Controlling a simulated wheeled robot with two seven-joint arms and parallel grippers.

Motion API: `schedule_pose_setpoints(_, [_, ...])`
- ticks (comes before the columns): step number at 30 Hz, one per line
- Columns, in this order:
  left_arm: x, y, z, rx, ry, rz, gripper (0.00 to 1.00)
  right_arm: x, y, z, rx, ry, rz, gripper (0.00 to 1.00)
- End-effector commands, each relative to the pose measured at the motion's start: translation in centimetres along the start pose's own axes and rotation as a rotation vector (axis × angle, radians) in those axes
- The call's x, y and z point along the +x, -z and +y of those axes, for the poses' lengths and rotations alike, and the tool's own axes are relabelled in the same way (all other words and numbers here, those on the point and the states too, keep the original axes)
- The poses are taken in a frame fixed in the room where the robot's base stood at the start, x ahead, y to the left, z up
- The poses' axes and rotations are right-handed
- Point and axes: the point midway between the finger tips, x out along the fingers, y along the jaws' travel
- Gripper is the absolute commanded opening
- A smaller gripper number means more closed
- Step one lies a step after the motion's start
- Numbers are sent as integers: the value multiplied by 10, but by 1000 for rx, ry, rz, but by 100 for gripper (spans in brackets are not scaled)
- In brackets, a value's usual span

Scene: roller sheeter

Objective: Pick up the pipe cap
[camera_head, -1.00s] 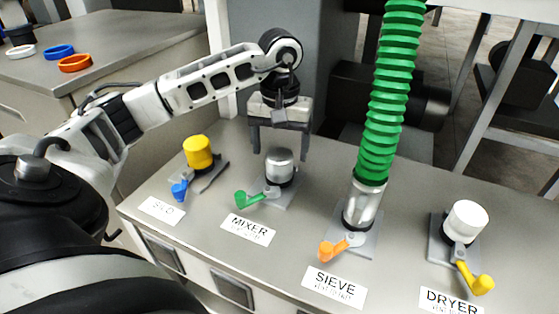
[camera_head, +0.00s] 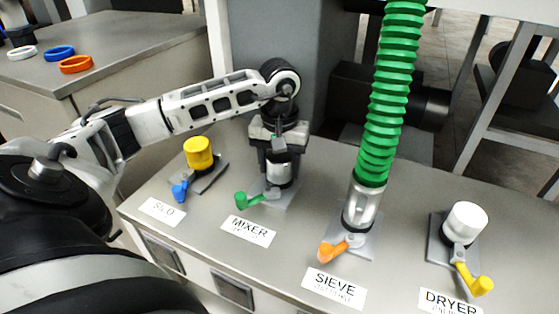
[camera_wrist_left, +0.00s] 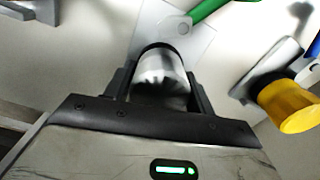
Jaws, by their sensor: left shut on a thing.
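The pipe cap at the mixer port is a silver cylinder (camera_head: 279,172) on a black base with a green lever (camera_head: 245,199). My left gripper (camera_head: 279,168) has come down over it from above, with one finger on each side. In the left wrist view the silver cap (camera_wrist_left: 160,75) sits between the two fingers, and the gripper (camera_wrist_left: 158,90) is shut on it. The cap is still upright on its port, and its top is hidden by the gripper in the head view. My right gripper is not in view.
A yellow cap (camera_head: 199,152) stands at the silo port to the left. A green hose (camera_head: 392,90) rises from the sieve port to the right. A white cap (camera_head: 466,222) stands at the dryer port. Coloured rings (camera_head: 76,64) lie on the back-left table.

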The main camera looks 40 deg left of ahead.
Motion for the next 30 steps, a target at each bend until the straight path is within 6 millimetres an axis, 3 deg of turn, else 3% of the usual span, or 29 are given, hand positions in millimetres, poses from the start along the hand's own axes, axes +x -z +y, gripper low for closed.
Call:
schedule_pose_setpoints(7, [-10,1,0,0,-2,2,29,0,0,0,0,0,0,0])
schedule_pose_setpoints(12, [-34,1,1,0,-4,5,29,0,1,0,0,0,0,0])
schedule_pose_setpoints(21, [-96,-56,2,6,0,7,29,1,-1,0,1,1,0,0])
schedule_pose_setpoints(30, [-121,-120,4,3,1,3,29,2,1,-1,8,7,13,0])
